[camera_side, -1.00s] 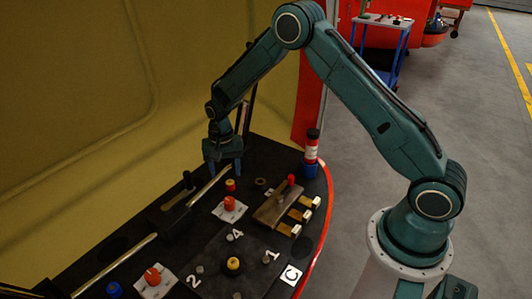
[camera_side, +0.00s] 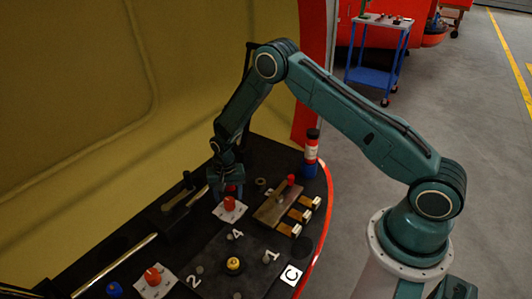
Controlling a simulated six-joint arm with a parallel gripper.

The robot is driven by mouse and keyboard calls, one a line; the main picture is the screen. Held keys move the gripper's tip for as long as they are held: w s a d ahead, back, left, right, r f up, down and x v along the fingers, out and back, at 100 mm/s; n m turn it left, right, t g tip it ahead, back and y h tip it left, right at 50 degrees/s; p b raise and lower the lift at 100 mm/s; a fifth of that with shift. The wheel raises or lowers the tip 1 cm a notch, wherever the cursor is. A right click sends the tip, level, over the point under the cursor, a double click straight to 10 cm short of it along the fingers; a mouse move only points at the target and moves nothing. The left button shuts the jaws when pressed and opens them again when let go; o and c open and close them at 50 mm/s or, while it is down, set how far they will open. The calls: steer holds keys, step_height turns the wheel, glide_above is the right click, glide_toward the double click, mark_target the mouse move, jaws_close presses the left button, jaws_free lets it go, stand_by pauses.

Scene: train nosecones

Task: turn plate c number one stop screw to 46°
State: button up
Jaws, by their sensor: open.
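Plate C is the dark plate with a white "C" label (camera_side: 291,275) at its right corner. Its visible stop screws are small grey heads: one by the numeral 1 (camera_side: 265,258), one by the 4 (camera_side: 230,236) and one by the 2 (camera_side: 199,269). A yellow-topped knob (camera_side: 233,264) sits mid-plate. The screws' angles are too small to read. My gripper (camera_side: 228,190) points down, open, behind plate C, just above and behind a red knob on a white card (camera_side: 230,205). Its fingers partly hide a red-topped piece there.
A red-and-blue bottle (camera_side: 311,152) stands at the back right. A brown block with a red-tipped lever (camera_side: 278,202) and several brass blocks (camera_side: 300,215) lie right of my gripper. A long rod (camera_side: 118,264) and another red knob (camera_side: 153,275) are at left. The yellow wall is behind.

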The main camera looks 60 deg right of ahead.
mark_target(229, 200)
steer(key=shift+f, duration=1.6)
steer(key=c, duration=1)
